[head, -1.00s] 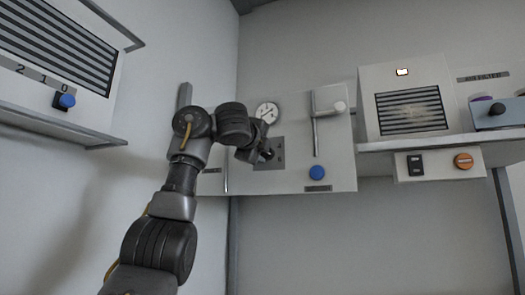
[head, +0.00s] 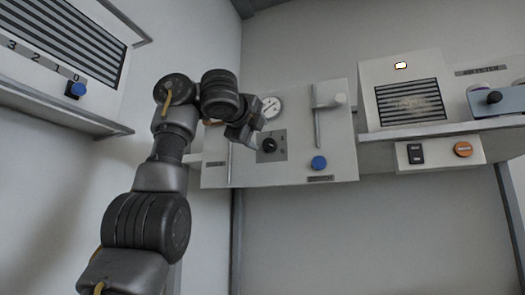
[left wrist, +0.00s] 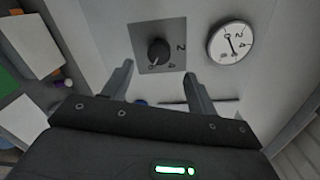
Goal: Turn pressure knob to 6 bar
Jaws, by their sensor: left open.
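The black pressure knob (head: 269,145) sits on a grey square plate on the white wall panel (head: 215,172). In the left wrist view the knob (left wrist: 158,51) is clear of the fingers, with a 2 and a 4 printed beside it; its exact setting cannot be read. The round white pressure gauge (head: 271,106) is above the knob; in the left wrist view the gauge (left wrist: 231,43) has a dark needle, but its reading is unclear. My left gripper (head: 254,126) is open and empty, apart from the knob, up and left of it. My right gripper is not in view.
A shelf with a vented box (head: 410,102) is farther right. A vented unit with a blue knob (head: 76,90) hangs at left.

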